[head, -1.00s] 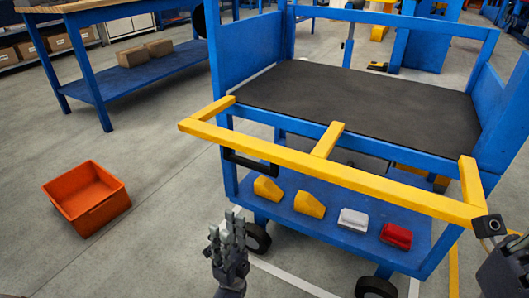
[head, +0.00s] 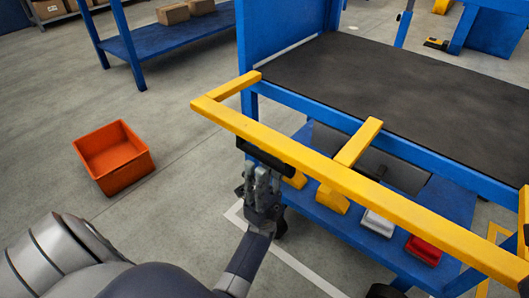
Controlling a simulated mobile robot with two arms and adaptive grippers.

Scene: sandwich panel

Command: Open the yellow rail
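The yellow rail (head: 310,163) runs across the front of the blue cart, from its left post down to the lower right. A black handle (head: 266,157) hangs under the rail's left part. My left gripper (head: 262,174) is just below this handle, fingers pointing up. Its fingertips overlap the handle's lower edge in the picture; I cannot tell whether they touch it or how far apart they are. A dark part of my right gripper (head: 525,238) shows at the right edge, by the rail's right end; its fingers are mostly out of view.
The cart's dark top (head: 390,90) is empty. Its lower blue shelf (head: 330,217) holds yellow blocks, a white block (head: 377,222) and a red block (head: 424,250). An orange bin (head: 113,157) stands on the floor at left. The floor between bin and cart is clear.

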